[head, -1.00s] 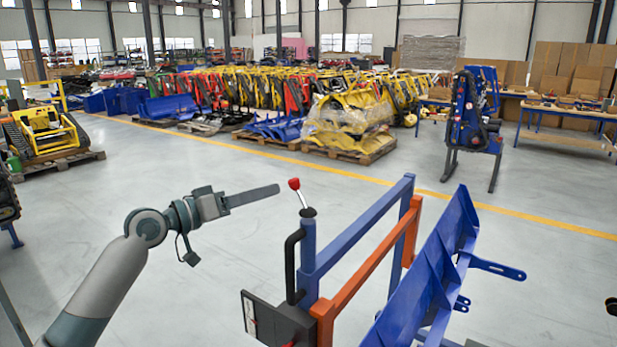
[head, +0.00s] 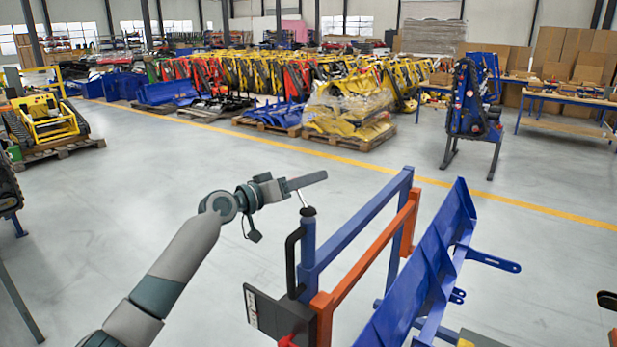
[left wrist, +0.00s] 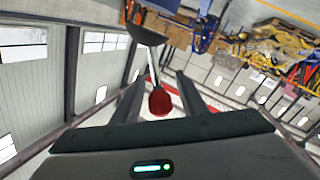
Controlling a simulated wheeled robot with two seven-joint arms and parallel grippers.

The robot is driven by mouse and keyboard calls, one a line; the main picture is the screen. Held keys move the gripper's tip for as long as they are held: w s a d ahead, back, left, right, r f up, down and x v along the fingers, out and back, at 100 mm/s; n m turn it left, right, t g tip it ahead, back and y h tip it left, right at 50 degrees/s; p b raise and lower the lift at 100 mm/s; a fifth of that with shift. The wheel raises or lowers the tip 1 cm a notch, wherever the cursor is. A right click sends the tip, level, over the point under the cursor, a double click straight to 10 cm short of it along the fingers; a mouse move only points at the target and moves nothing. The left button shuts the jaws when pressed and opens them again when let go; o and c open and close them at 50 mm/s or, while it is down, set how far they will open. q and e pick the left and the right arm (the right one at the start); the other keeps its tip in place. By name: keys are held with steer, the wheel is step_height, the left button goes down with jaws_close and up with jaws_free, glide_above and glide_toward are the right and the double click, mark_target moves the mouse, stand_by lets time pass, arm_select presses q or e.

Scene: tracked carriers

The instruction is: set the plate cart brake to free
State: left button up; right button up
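The plate cart's brake lever (head: 303,199) rises from a black collar on top of the cart's blue post and leans slightly left. Its knob is hidden behind my left gripper (head: 308,182) in the head view. In the left wrist view the red knob (left wrist: 160,101) sits between the two fingers of my left gripper (left wrist: 160,84), with gaps on both sides; the gripper is open. The plate cart (head: 352,228) has a blue frame, an orange rail and a black handle.
A dark panel (head: 275,316) is fixed low on the cart's near end. A long blue plate (head: 420,275) stands tilted right of the rails. Open grey floor lies left of and beyond the cart. A blue machine on a stand (head: 473,115) is farther back.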

arm_select(q)
jaws_close()
steer(key=shift+s+d+m, duration=0.1)
steer(key=shift+d+m, duration=0.05)
steer(key=shift+m, duration=0.15)
steer(key=s+d+f+m+y+b, duration=0.1)
steer(key=s+d+m+y, duration=0.2)
steer(key=m, duration=0.6)
steer(key=shift+s+d+m+y, duration=0.3)
steer(key=shift+s+d+y, duration=0.15)
steer(key=shift+d, duration=0.75)
jaws_free()
